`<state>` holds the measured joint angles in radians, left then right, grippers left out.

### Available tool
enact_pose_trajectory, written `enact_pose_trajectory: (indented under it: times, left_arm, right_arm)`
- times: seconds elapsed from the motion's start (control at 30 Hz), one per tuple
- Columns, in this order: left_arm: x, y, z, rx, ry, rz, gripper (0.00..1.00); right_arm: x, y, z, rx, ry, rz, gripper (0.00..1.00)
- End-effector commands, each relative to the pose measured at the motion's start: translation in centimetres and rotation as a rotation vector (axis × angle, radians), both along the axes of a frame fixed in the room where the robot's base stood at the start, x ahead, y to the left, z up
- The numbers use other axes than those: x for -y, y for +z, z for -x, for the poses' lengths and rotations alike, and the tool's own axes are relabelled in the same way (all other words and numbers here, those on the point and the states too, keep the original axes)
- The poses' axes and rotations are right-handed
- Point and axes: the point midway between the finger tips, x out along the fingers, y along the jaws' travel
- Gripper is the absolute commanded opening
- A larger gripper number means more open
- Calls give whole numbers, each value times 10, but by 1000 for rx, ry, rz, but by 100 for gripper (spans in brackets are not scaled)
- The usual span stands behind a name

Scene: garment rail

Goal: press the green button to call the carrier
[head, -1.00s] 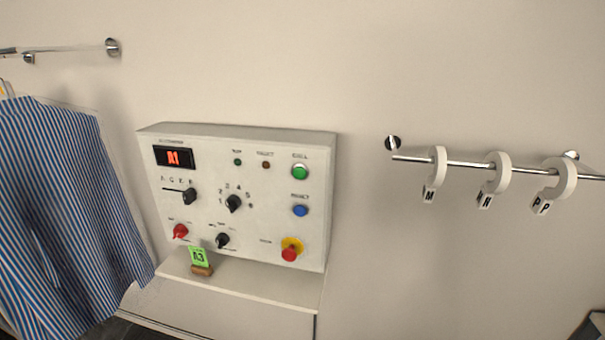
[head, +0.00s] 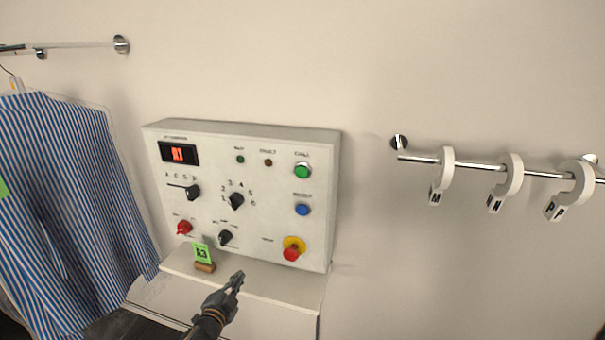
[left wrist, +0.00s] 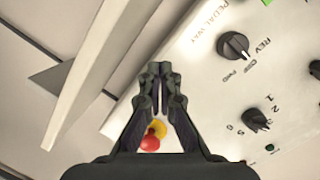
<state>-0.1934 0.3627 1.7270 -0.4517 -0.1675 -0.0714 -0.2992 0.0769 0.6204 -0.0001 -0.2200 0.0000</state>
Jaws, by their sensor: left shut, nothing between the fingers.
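The green button (head: 302,171) sits at the upper right of the white control panel (head: 270,222), under a label that reads like CALL. My left gripper (head: 238,277) is at the bottom of the head view, in front of the panel's shelf and well below the button. Its fingers are shut and empty, and they also show in the left wrist view (left wrist: 160,70). My right gripper is not in view.
A blue button (head: 302,210) and a red-and-yellow stop button (head: 292,253) are below the green one. A card on a wooden block (head: 204,266) stands on the shelf. A striped shirt (head: 70,200) hangs at left. Lettered rings (head: 444,170) hang on the right rail.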

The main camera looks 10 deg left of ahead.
Motion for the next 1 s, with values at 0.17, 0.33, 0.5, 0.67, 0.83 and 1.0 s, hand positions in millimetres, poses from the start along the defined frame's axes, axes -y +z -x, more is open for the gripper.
enact_pose_trajectory:
  times: [0.17,0.33,0.5,0.67,0.83,1.0]
  left_arm:
    - [20,80,-17,182,-114,-133,0]
    - [49,158,-20,364,-231,-279,0]
    - [87,232,-6,552,-359,-449,0]
    - [124,286,17,711,-473,-612,0]
    - [152,317,40,820,-554,-735,0]
    - [162,327,49,858,-585,-781,0]
  right_arm:
    - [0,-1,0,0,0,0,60]
    - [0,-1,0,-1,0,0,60]
    - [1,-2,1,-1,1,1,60]
    - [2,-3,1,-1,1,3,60]
    - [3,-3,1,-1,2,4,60]
    - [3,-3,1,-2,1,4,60]
